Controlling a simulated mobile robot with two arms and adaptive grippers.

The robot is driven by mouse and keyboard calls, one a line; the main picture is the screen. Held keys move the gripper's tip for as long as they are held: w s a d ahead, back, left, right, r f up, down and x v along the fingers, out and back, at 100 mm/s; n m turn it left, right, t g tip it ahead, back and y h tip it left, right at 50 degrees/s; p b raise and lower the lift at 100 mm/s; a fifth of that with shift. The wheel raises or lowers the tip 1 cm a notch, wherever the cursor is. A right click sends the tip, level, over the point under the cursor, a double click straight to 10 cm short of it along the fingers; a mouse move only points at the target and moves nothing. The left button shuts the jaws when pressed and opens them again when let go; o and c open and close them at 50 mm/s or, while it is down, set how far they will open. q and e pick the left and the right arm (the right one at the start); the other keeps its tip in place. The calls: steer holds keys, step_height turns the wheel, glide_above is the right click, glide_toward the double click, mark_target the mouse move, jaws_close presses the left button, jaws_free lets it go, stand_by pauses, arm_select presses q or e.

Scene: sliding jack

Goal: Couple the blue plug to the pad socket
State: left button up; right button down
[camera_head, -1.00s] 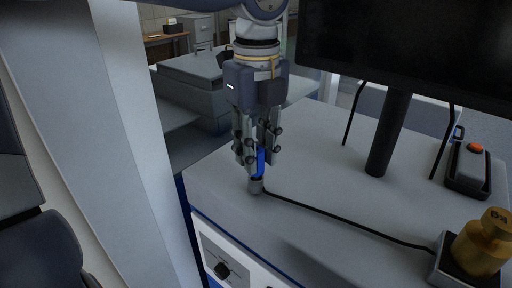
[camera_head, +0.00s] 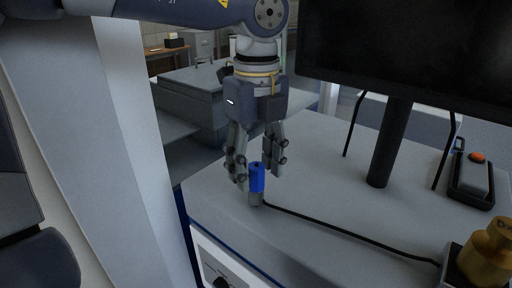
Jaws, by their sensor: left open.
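The blue plug (camera_head: 257,178) stands upright on the grey worktop, near its front left corner. Its grey lower end (camera_head: 256,199) meets a black cable (camera_head: 340,229), which runs right along the worktop. My left gripper (camera_head: 260,180) points down with its fingers spread on either side of the plug's upper part, and it is open. I cannot tell whether a finger touches the plug. The cable ends at a small pad (camera_head: 455,270) at the lower right, under a brass weight; I cannot make out a socket on it. My right gripper is not in view.
The brass weight (camera_head: 486,254) stands at the right edge. A dark monitor (camera_head: 400,55) on a black post (camera_head: 390,143) stands behind. A grey box with an orange button (camera_head: 478,157) lies at the far right. The middle of the worktop (camera_head: 320,190) is clear apart from the cable.

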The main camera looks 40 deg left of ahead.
mark_target(256, 165)
arm_select(q)
step_height(256, 165, up, 12)
steer(key=shift+f, duration=0.15)
stand_by(0.7)
